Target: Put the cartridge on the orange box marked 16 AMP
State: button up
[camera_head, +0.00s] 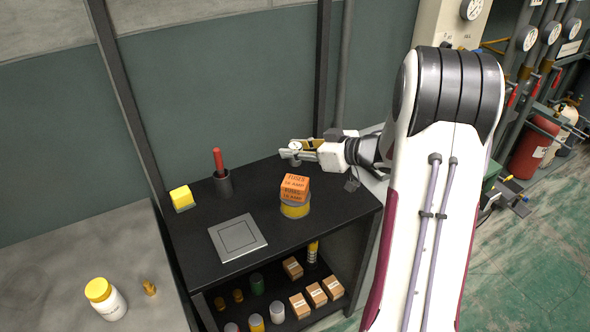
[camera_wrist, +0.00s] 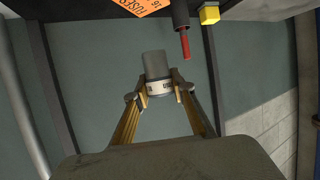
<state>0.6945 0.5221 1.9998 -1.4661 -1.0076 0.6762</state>
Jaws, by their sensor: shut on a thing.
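The cartridge is a grey cylinder with a pale lettered band, held upright or nearly so between the fingertips in the wrist view (camera_wrist: 155,66). In the head view the cartridge (camera_head: 296,146) shows small at the end of my gripper (camera_head: 290,153). My gripper is shut on it, fingers on both sides of the band (camera_wrist: 158,88). The orange box (camera_head: 295,184), lettered FUSES 16 AMP, sits on a round yellow and grey container (camera_head: 294,209) on the black bench. The cartridge is apart from the box, behind it in the head view. Part of the box (camera_wrist: 142,6) shows at the wrist view's top edge.
On the black bench (camera_head: 199,228) are a grey square plate (camera_head: 238,238), a dark cup with a red-handled tool (camera_head: 221,175) and a yellow block (camera_head: 182,197). A lower shelf holds several cartons and jars. A yellow-capped bottle (camera_head: 105,298) stands on the grey table at left.

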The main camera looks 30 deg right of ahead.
jog(key=shift+f, duration=1.4)
jog(key=shift+f, duration=1.85)
jog(key=shift+f, duration=0.1)
jog(key=o, duration=1.2)
jog(key=shift+c, duration=0.2)
